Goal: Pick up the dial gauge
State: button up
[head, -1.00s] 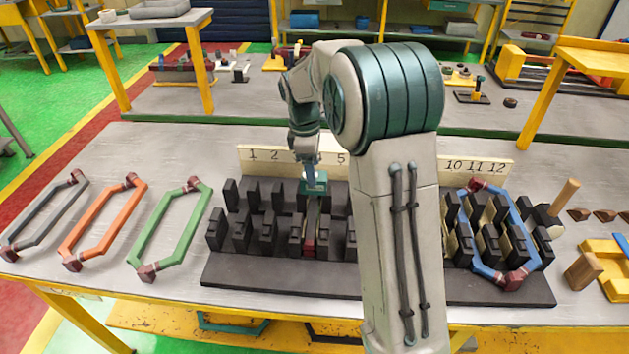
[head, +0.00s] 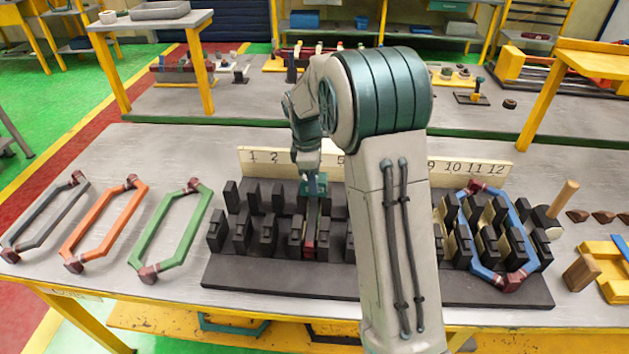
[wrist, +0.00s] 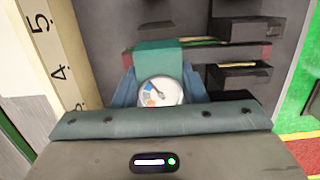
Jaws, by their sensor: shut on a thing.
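The dial gauge (wrist: 160,91), with a round white face with coloured marks and a teal block (wrist: 158,57) beside it, sits between the blue fingers of my gripper (wrist: 160,82) in the wrist view. My gripper is shut on it. In the head view my gripper (head: 312,172) points down at the black slotted stator fixture (head: 280,275), near the numbered strip. The teal block shows at the fingertips there, at the back end of a slot. I cannot tell whether the gauge touches the fixture. The gauge's face is hidden in the head view.
Grey, orange and green coils (head: 165,235) lie on the table at left. A blue coil (head: 525,228) sits in the fixture's right slots. A numbered board (head: 475,167) stands behind the fixture. A wooden-handled mallet (head: 562,198) and wooden block (head: 581,273) lie at right.

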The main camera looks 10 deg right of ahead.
jog(key=shift+r, duration=0.55)
notch_tip(320, 180, up, 3)
jog(key=shift+f+b, duration=0.2)
jog(key=shift+b, duration=0.25)
jog(key=s+d+r+p, duration=0.2)
jog(key=s+d+r, duration=0.5)
jog(key=r, duration=0.5)
jog(key=shift+s+d+r, duration=0.15)
jog(key=shift+s+d, duration=0.2)
jog(key=shift+s, duration=0.55)
